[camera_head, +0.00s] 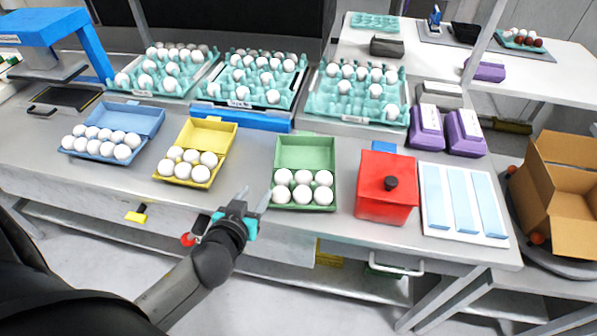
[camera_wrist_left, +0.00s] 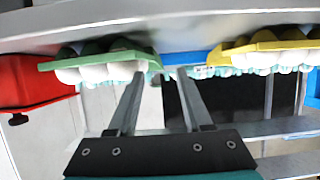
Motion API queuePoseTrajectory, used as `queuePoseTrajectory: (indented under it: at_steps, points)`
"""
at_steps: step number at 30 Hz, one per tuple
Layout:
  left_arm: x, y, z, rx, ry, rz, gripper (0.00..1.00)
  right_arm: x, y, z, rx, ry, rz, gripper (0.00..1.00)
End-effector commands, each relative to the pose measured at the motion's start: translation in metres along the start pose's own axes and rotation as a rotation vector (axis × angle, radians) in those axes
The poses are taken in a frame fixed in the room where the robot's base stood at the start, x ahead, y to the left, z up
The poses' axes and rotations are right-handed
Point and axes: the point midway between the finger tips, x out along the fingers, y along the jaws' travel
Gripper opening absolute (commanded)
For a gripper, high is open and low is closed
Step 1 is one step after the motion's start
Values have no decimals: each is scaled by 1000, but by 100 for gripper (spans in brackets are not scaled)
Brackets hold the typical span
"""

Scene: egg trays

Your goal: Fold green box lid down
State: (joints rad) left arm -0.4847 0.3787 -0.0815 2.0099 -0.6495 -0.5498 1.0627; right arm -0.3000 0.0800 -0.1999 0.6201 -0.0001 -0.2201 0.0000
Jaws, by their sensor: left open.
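The green egg box (camera_head: 303,207) stands near the front edge of the table with several white eggs in it. Its lid (camera_head: 305,153) is open and stands up at the back, leaning away from me. My left gripper (camera_head: 254,194) is open and empty, in front of the table edge and left of the green box, touching nothing. In the left wrist view, which looks upside down, the two fingers (camera_wrist_left: 160,74) are spread apart. The green box (camera_wrist_left: 95,57) shows there to the left of them. My right gripper is not in view.
A yellow egg box (camera_head: 199,172) and a blue egg box (camera_head: 110,135), both open and full of eggs, stand to the left. A red box with a black knob (camera_head: 386,187) stands close to the right. Teal egg trays (camera_head: 345,112) line the back. Bare table lies between yellow and green boxes.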

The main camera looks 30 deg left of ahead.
Motion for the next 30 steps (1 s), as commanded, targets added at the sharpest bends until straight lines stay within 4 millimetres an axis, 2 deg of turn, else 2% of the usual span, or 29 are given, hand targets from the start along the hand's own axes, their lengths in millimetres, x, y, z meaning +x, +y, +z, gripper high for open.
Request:
queuePoseTrajectory:
  at_steps: [3, 21, 30]
  points:
    - [-8, 0, -13, -3, 0, -1, 50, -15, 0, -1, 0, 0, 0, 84]
    - [-44, 0, -61, -3, 1, -2, 50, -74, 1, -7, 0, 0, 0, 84]
    - [-46, 0, -63, 0, 2, -1, 50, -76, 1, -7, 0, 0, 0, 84]
